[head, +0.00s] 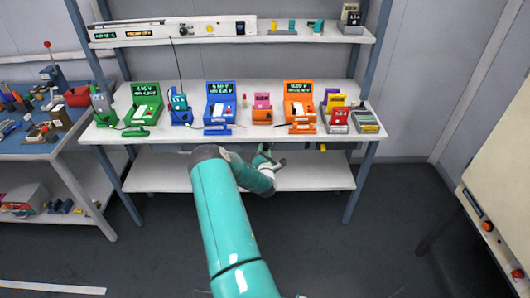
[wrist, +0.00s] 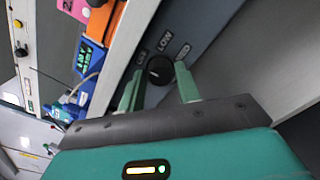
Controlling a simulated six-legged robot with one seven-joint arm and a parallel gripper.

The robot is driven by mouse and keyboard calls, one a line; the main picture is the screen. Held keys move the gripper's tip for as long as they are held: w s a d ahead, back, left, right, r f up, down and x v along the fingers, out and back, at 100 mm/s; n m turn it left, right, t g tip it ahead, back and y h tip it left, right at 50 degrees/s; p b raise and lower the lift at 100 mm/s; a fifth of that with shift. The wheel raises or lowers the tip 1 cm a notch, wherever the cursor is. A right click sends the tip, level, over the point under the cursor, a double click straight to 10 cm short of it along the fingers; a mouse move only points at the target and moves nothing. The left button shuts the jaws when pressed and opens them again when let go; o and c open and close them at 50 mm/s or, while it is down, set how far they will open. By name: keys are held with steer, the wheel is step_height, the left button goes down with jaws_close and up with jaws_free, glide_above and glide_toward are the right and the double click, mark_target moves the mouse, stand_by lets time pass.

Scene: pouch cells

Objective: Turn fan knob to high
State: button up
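A round black knob (wrist: 160,70) shows in the wrist view on a grey panel. Printed labels (wrist: 165,41) arc around it; one looks like LOW, and the others are too small to read surely. I cannot make out where the knob points. My gripper (wrist: 159,82) is open, with one green finger on each side of the knob and visible gaps to it. Whether the fingertips reach past the knob's face is unclear. In the head view my gripper (head: 265,157) is at the bench's front edge, and the knob is not visible there.
The white bench (head: 190,137) carries a green station (head: 146,103), a blue station (head: 220,104) and an orange station (head: 299,101) above my gripper. A lower shelf (head: 315,172) runs beneath. A blue side bench (head: 40,148) stands left.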

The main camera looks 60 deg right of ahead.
steer(key=c, duration=0.5)
